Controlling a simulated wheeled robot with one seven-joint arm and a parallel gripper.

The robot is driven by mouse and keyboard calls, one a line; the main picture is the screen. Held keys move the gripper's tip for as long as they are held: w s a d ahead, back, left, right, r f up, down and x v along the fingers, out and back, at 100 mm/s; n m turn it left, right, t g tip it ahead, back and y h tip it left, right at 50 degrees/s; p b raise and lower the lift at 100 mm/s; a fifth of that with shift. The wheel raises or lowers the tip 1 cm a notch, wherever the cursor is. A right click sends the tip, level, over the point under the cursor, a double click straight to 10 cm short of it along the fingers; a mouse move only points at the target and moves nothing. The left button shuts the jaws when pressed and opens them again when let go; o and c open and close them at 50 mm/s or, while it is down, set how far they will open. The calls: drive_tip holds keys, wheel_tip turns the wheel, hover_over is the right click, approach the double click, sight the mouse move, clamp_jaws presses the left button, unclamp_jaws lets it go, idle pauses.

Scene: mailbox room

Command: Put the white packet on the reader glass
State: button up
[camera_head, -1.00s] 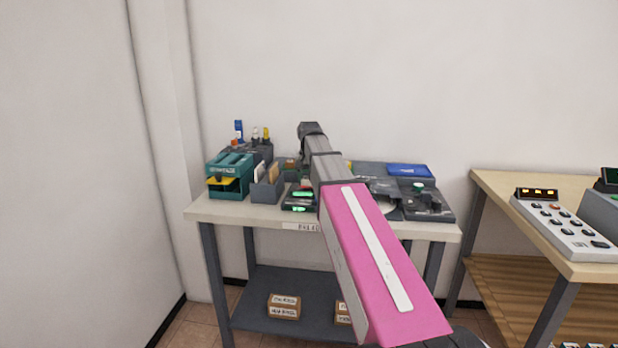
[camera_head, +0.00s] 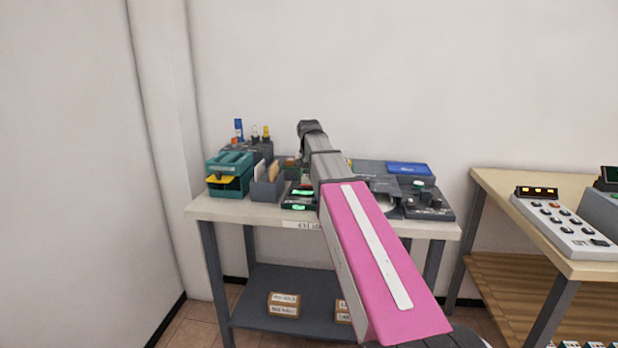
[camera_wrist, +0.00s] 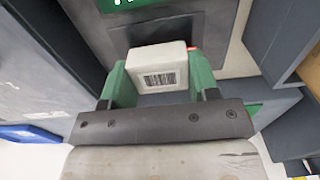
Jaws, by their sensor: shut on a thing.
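The white packet (camera_wrist: 160,67), a small block with a barcode on its near face, is in the wrist view. My gripper (camera_wrist: 158,80) is shut on it, one green finger on each side. The dark rectangular reader glass (camera_wrist: 128,36) lies just beyond and partly behind the packet, set in a grey housing with a green display (camera_wrist: 124,4). I cannot tell whether the packet touches the glass. In the head view, the reader with its green lights (camera_head: 299,207) is on the bench, and my arm hides the gripper and packet.
A teal box (camera_head: 229,166) and a card holder (camera_head: 267,190) stand at left, a blue-topped tray (camera_head: 408,169) and a dark device (camera_head: 428,205) at right. A wooden table with a keypad (camera_head: 563,225) stands farther right.

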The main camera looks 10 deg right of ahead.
drive_tip(key=shift+f, duration=0.6)
drive_tip(key=o, duration=1.2)
drive_tip(key=shift+o, duration=0.2)
drive_tip(key=shift+r, duration=0.1)
drive_tip(key=shift+r, duration=2.9)
